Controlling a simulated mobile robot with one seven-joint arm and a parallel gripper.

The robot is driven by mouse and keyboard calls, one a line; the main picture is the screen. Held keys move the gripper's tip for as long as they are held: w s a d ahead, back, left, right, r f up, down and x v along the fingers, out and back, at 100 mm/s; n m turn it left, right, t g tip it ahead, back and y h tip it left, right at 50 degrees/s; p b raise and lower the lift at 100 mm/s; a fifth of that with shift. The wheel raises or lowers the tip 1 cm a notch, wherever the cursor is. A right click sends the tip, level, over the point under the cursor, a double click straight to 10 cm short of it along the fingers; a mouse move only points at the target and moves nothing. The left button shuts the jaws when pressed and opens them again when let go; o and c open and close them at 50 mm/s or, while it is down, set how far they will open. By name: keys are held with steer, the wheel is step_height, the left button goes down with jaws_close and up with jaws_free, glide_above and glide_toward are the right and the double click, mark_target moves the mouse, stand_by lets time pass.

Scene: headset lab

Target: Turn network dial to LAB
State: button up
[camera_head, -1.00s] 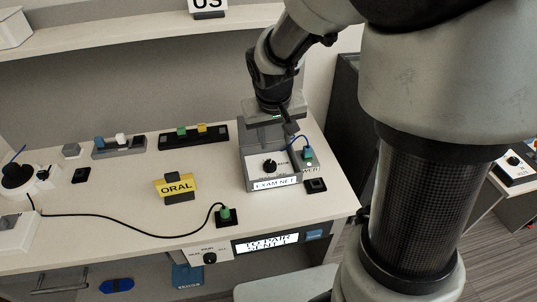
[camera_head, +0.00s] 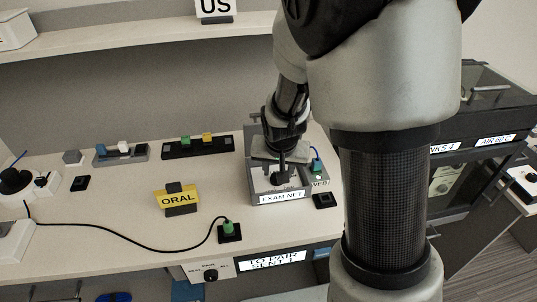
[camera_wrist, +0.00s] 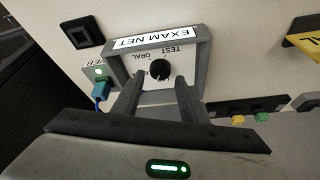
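The network dial (camera_wrist: 160,70) is a black knob on a white plate in a grey box (camera_wrist: 203,58) labelled EXAM NET. In the wrist view the words TEST and ORAL show upside down beside the dial; any other setting mark is hidden or unreadable. My gripper (camera_wrist: 158,82) is open, one finger on each side of the dial's near edge; I cannot tell if either finger touches it.
A blue plug with a cable (camera_wrist: 100,91) stands beside the box, by a green light. A black socket (camera_head: 325,201) is at the right. Clear desk lies between.

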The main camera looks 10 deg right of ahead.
steer(key=x, duration=0.5)
steer(key=shift+b, duration=0.35)
steer(key=shift+r, duration=0.1)
steer(key=c, duration=0.8)
steer(key=shift+o, duration=0.2)
